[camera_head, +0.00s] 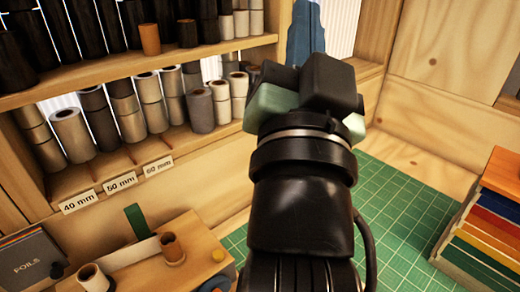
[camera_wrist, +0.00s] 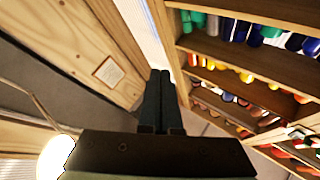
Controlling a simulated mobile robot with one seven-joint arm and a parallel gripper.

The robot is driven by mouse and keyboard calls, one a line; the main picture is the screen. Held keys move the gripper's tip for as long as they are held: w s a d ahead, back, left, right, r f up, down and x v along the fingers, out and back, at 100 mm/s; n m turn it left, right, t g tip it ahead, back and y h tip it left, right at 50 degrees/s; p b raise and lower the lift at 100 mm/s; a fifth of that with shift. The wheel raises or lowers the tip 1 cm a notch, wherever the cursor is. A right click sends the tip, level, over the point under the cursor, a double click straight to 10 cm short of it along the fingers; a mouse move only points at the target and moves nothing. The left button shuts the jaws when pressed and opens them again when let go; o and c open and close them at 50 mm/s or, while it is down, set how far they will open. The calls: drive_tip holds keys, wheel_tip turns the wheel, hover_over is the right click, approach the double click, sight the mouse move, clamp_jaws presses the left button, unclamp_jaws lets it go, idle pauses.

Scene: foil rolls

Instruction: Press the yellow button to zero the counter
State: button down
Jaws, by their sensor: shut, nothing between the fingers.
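My gripper shows in the wrist view (camera_wrist: 160,74), its two dark fingers side by side and shut with nothing between them. It points toward a wooden wall edge and shelves, apart from any button. In the head view my dark wrist covers the middle and hides the fingertips. No yellow button or counter can be made out for certain. A small yellowish round thing (camera_head: 218,255) sits on a wooden stand at the lower left of the head view. It is too small to tell what it is.
A shelf (camera_head: 170,64) at the left holds many foil rolls, with size labels (camera_head: 120,182) below. The wooden stand (camera_head: 200,237) carries a brown roll (camera_head: 172,247) and a pale roll (camera_head: 93,278). A green gridded mat (camera_head: 405,215) lies bare at the right beside a colourful stack (camera_head: 490,225).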

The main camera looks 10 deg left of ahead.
drive_tip(key=w+a+f+m+g+y+p, duration=0.2)
drive_tip(key=w+a+f+m+g+p, duration=0.2)
drive_tip(key=w+p, duration=0.15)
drive_tip(key=m+g+y+p, duration=0.2)
drive_tip(key=m+g+p, duration=1.05)
drive_tip(key=p, duration=0.35)
hover_over(218, 256)
wheel_tip(218, 256, down, 21)
drive_tip(key=shift+s+d+t, duration=0.25)
drive_tip(key=shift+s+d, duration=0.05)
drive_tip(key=shift+d, duration=0.05)
drive_tip(key=shift+f+b, duration=2.1)
drive_tip(key=shift+f, duration=2.3)
drive_tip(key=shift+f, duration=0.1)
drive_tip(key=shift+f, duration=0.3)
